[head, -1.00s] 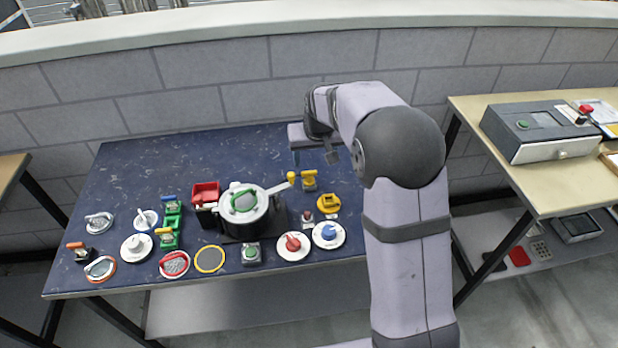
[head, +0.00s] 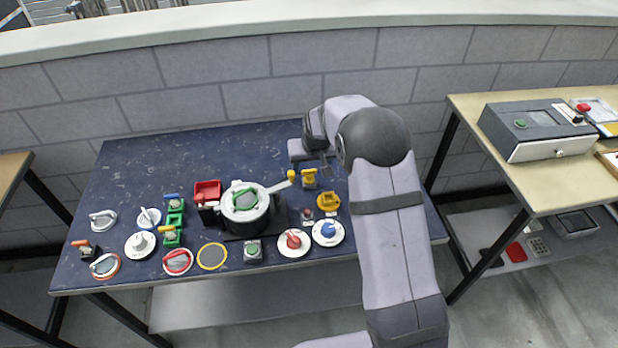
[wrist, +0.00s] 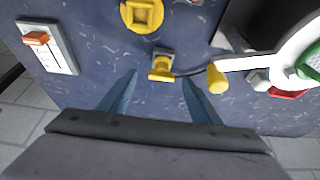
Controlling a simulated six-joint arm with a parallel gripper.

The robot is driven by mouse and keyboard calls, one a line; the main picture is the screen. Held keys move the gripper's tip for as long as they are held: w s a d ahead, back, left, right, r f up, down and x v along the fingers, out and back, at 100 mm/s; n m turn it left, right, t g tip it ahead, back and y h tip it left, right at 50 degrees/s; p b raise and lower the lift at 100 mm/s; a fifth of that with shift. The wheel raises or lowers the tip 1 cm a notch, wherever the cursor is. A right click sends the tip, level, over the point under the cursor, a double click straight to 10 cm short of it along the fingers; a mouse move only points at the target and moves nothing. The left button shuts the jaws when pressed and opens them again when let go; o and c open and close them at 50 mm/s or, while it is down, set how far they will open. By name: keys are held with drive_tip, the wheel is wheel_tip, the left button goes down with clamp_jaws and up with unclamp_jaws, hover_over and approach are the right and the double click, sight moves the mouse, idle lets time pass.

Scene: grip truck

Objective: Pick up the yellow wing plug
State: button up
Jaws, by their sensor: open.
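The yellow wing plug, a T-shaped yellow handle on a small grey base, stands near the back right of the blue table in the head view (head: 309,176). In the wrist view the plug (wrist: 161,68) shows just beyond and between the fingertips. My gripper (wrist: 160,78) is open and empty, its two blue fingers spread either side of the line to the plug. I see no contact. In the head view my wrist hangs just behind the plug, and the fingers are mostly hidden.
A round yellow piece (wrist: 143,14) lies nearby. Several knobs and plugs crowd the table front. The table's back left is clear.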

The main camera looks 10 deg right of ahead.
sight(309, 171)
drive_tip(key=shift+p+x, duration=0.95)
drive_tip(key=shift+x, duration=1.35)
drive_tip(key=shift+a, duration=0.15)
drive_tip(key=c, duration=1.2)
